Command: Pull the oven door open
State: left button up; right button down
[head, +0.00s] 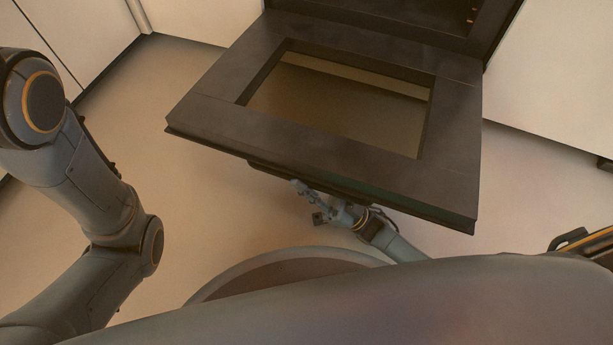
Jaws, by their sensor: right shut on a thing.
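The oven door (290,135) is a dark panel with a rectangular glass window. It is tipped down and out from the oven body (440,25), its inner face up, and lies close to flat. A dark handle (262,167) shows in part under the door's front edge; the rest is hidden by the door. My right gripper (305,190) is at that front edge, shut on the handle. The grip itself is partly hidden under the door. My left arm comes in from the left, but its gripper is not in the picture.
Pale cabinet fronts (555,75) stand to the right of the oven, with more at the upper left (80,40). The light floor (180,95) is clear between the left cabinets and the door. My base is close below the door.

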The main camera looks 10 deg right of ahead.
jog(key=c, duration=1.3)
grip_release()
jog(key=s+d+f, duration=0.1)
jog(key=s+d, duration=0.2)
jog(key=d, duration=0.4)
jog(key=s+d+f, duration=0.2)
jog(key=s+d, duration=0.2)
jog(key=d, duration=0.2)
jog(key=shift+d+f, duration=0.25)
jog(key=shift+d, duration=0.15)
jog(key=shift+s, duration=0.15)
